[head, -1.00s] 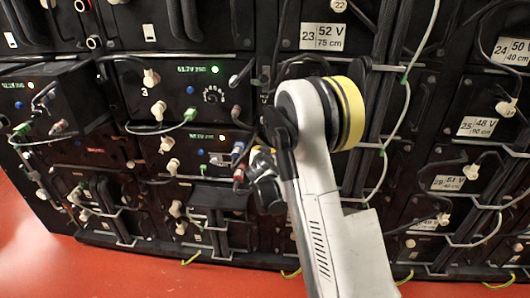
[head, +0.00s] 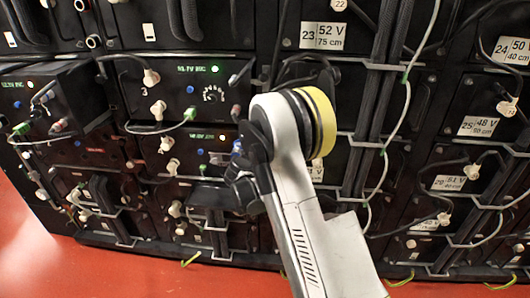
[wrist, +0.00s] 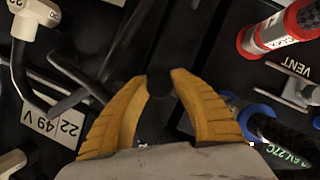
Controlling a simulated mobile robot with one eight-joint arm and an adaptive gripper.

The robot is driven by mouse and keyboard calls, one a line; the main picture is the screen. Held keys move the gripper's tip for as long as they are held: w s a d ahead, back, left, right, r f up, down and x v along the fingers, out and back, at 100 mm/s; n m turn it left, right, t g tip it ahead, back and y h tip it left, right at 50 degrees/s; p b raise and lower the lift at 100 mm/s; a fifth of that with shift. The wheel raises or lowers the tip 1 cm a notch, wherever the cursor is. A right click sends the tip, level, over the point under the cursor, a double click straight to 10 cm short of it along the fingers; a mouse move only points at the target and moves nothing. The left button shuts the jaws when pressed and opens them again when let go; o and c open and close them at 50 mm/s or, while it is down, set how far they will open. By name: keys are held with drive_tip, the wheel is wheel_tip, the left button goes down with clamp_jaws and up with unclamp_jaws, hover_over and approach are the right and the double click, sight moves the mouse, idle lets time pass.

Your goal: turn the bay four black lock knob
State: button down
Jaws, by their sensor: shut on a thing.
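In the wrist view my gripper (wrist: 160,84) has its two yellow fingers closed on a small dark round knob (wrist: 159,86). Only part of the knob shows between the fingertips, and its turn angle cannot be told. In the head view my own arm hides the fingertips and the knob. The arm's end is in front of the right part of a black unit with a lit display (head: 203,137), below the unit marked 3. I cannot read a bay number four.
A red connector (wrist: 280,35) and a blue connector (wrist: 257,120) are to the right of my fingers. A white plug with a black cable (wrist: 35,20) is to the left. Loose cables cross the rack (head: 400,110). Red floor (head: 110,265) lies in front.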

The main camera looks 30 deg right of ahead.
idle(0.5)
drive_tip(key=c, duration=1.1)
unclamp_jaws()
drive_tip(key=shift+d, duration=0.1)
drive_tip(key=shift+o, duration=0.2)
drive_tip(key=v, duration=1.2)
drive_tip(key=shift+f, duration=0.1)
